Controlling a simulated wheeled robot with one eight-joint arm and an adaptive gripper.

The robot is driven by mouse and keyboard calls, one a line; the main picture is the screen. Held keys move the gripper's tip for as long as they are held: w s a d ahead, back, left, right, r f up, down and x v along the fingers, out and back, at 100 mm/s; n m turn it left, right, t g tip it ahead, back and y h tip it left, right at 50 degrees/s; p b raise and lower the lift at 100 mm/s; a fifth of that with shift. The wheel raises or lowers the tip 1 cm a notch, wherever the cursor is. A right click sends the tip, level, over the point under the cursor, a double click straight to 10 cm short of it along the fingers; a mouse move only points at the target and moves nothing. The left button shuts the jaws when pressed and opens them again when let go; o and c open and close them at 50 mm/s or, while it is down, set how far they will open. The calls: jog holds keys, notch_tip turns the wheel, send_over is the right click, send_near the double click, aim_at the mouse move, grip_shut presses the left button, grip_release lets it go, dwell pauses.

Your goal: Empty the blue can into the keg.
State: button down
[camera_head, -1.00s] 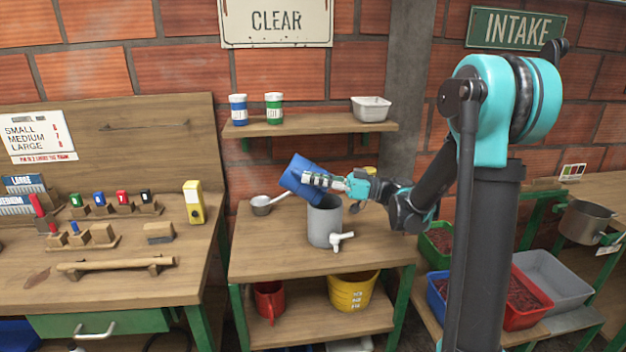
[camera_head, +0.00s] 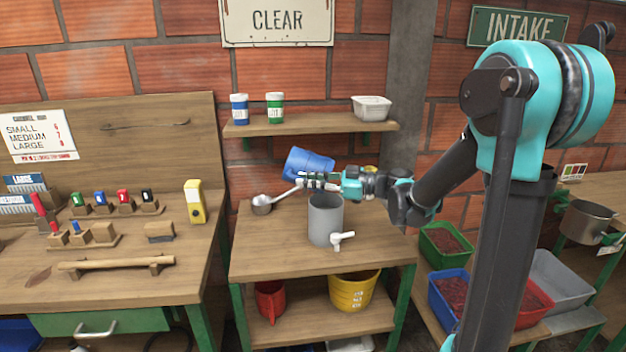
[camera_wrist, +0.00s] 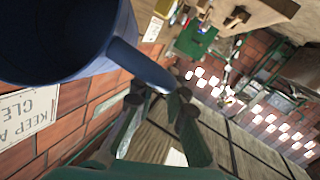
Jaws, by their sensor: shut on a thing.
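The blue can (camera_head: 308,161) hangs tilted, nearly on its side, above the grey keg (camera_head: 325,222). My gripper (camera_head: 322,182) is shut on the can's handle, just above the keg's rim and apart from it. In the wrist view the can (camera_wrist: 125,38) fills the upper left, with its dark round mouth showing, and its handle runs to my gripper (camera_wrist: 160,100). I cannot tell whether anything is left inside. The keg stands upright on the wooden bench and has a white tap at its lower right side. Its inside is hidden from me.
A metal ladle (camera_head: 262,204) lies on the bench left of the keg. The shelf above holds a blue-labelled jar (camera_head: 239,109), a green-labelled jar (camera_head: 274,108) and a white tub (camera_head: 371,108). A yellow bucket (camera_head: 352,292) and red jug stand below. The bench front is clear.

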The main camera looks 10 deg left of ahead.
aim_at(296, 176)
jog(key=shift+a+f+h, duration=0.2)
jog(key=shift+a+h, duration=0.7)
jog(key=shift+h, duration=0.1)
jog(key=a+h, duration=0.1)
jog(key=h, duration=0.1)
jog(key=a+h, duration=0.2)
jog(key=shift+r+h, duration=0.15)
jog(key=shift+h, duration=0.25)
jog(key=f+h, duration=0.1)
jog(key=h, duration=0.9)
jog(key=f+n+h, duration=0.1)
jog(key=h, duration=0.3)
jog(key=shift+d+f+g+h, duration=0.25)
jog(key=shift+f+g+h, duration=0.05)
jog(key=shift+h, duration=0.1)
